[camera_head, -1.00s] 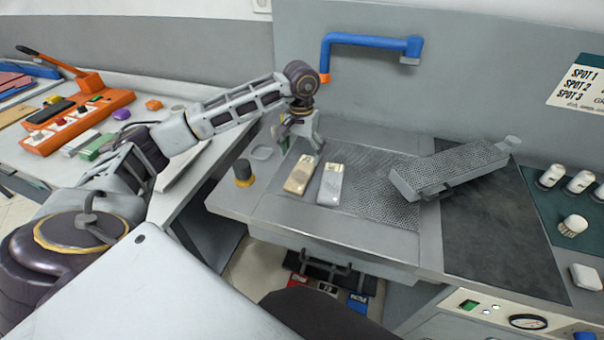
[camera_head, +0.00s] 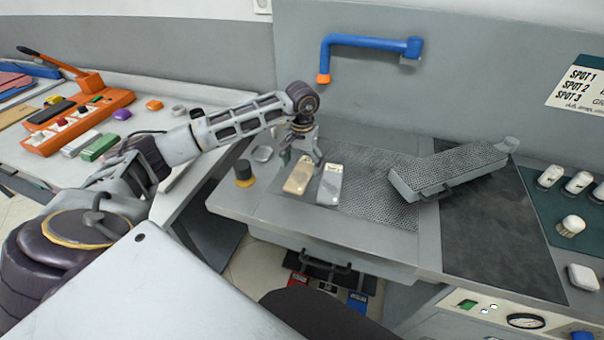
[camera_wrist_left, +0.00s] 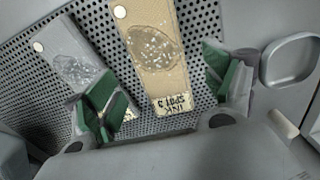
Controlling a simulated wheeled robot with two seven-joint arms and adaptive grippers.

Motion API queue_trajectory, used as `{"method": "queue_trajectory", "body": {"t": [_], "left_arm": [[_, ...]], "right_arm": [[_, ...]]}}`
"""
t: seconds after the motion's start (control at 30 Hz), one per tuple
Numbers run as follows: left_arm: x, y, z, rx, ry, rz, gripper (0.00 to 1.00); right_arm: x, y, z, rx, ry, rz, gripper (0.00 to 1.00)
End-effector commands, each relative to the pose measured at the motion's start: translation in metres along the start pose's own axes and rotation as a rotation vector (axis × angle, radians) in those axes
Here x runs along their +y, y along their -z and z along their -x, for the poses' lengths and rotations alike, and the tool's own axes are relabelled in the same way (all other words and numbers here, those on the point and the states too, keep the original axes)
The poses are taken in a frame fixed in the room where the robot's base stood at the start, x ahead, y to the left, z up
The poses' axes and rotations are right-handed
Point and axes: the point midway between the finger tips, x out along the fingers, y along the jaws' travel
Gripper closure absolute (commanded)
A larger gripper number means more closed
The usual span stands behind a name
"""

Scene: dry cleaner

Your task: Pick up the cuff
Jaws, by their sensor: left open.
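Two flat cuff-like strips lie side by side on the perforated board (camera_head: 375,190). The beige strip (camera_head: 299,174) has a wet-looking stain, a white button and a small printed label in the left wrist view (camera_wrist_left: 160,50). The paler grey strip (camera_head: 330,183) lies to its right in the head view; it also shows in the left wrist view (camera_wrist_left: 68,48), partly behind a finger. My left gripper (camera_head: 302,158) is open above the far end of the beige strip. In the left wrist view, its green-padded fingers (camera_wrist_left: 162,92) stand on either side of that strip's labelled end. I cannot tell whether they touch it.
A grey perforated arm-shaped board (camera_head: 450,170) stands to the right. A dark cylinder with a yellow band (camera_head: 243,173) and a small grey dish (camera_head: 263,153) are left of the strips. A blue swing arm (camera_head: 370,42) is on the wall behind.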

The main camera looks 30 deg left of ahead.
Motion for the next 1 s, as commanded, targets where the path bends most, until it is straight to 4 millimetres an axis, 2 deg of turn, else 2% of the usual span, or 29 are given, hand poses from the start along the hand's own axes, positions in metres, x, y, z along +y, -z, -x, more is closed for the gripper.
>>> {"method": "queue_trajectory", "body": {"t": [0.17, 0.3, 0.47, 0.77, 0.87, 1.0], "left_arm": [[0.0, 0.001, -0.019, -0.002, 0.0, -0.001, 0.16], [0.0, 0.001, -0.027, 0.0, 0.0, 0.0, 0.16], [0.0, 0.001, -0.028, 0.001, 0.0, 0.0, 0.16], [0.0, 0.001, -0.028, 0.0, 0.0, 0.0, 0.16], [0.0, 0.001, -0.028, 0.0, 0.0, 0.0, 0.25], [0.0, 0.001, -0.028, 0.0, 0.0, 0.0, 0.43]], "right_arm": [[-0.004, 0.008, 0.004, 0.008, 0.004, -0.002, 0.03], [-0.016, 0.016, 0.005, 0.016, 0.017, -0.007, 0.03], [-0.024, 0.019, 0.005, 0.019, 0.026, -0.009, 0.03], [-0.016, 0.01, 0.005, 0.01, 0.017, -0.006, 0.03], [-0.015, 0.004, 0.005, 0.004, 0.016, -0.005, 0.03], [-0.016, -0.003, 0.005, -0.004, 0.017, -0.005, 0.03]]}}
